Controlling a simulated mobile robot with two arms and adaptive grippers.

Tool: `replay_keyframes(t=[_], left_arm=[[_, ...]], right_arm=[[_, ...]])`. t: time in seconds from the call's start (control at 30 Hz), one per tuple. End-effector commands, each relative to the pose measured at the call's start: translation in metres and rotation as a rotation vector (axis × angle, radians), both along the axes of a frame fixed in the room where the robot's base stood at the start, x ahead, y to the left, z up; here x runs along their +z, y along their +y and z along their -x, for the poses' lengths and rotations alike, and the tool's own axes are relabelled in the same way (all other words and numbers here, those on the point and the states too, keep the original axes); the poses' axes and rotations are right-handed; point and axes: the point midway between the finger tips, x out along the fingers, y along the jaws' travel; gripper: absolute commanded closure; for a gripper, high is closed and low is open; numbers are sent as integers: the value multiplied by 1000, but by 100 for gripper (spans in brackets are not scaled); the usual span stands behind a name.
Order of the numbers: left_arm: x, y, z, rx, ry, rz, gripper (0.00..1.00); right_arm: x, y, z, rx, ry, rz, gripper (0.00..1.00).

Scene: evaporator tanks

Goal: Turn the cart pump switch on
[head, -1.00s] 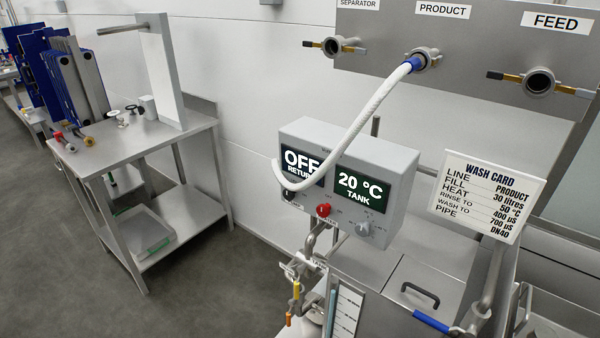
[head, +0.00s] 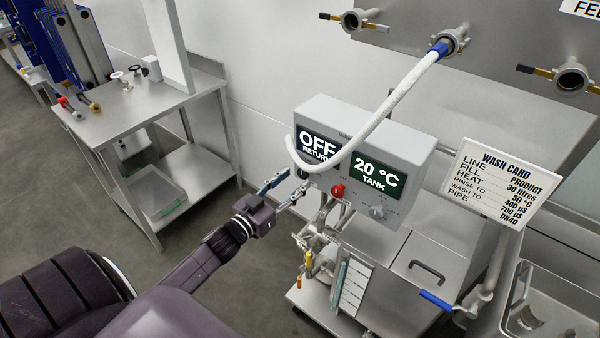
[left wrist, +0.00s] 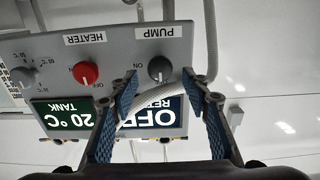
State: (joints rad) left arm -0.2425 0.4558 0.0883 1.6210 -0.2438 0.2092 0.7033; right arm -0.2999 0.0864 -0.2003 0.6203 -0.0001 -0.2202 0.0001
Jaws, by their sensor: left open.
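The grey cart control box (head: 412,160) carries an OFF/RETURN display and a 20 °C TANK display. In the left wrist view, which shows the box upside down, the dark pump knob (left wrist: 159,68) sits by the PUMP label, between OFF and ON marks only partly readable. My left gripper (head: 294,181) is open and empty, just left of the box's lower left corner in the head view. In the wrist view its fingers (left wrist: 160,88) frame the knob's area, apparently short of it. The pump knob is hard to make out in the head view. My right gripper is not in view.
A white hose (head: 370,125) hangs from a wall port across the box front and passes close to the fingers. A red heater knob (head: 338,190) sits beside the pump knob. Pipes and valves (head: 308,245) lie below. A steel table (head: 150,120) stands left.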

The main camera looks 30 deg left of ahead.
Motion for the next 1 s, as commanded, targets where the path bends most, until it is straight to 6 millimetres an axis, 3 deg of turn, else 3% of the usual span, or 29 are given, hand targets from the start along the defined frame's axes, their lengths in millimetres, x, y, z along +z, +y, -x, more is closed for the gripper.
replay_keyframes(t=[0.27,0.63,1.0], left_arm=[[1,-2,-28,0,0,-1,57],[-1,-3,-32,0,1,-1,57],[0,-3,-32,0,1,-1,96]], right_arm=[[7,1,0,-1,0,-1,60],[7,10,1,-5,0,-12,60],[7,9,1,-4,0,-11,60]])
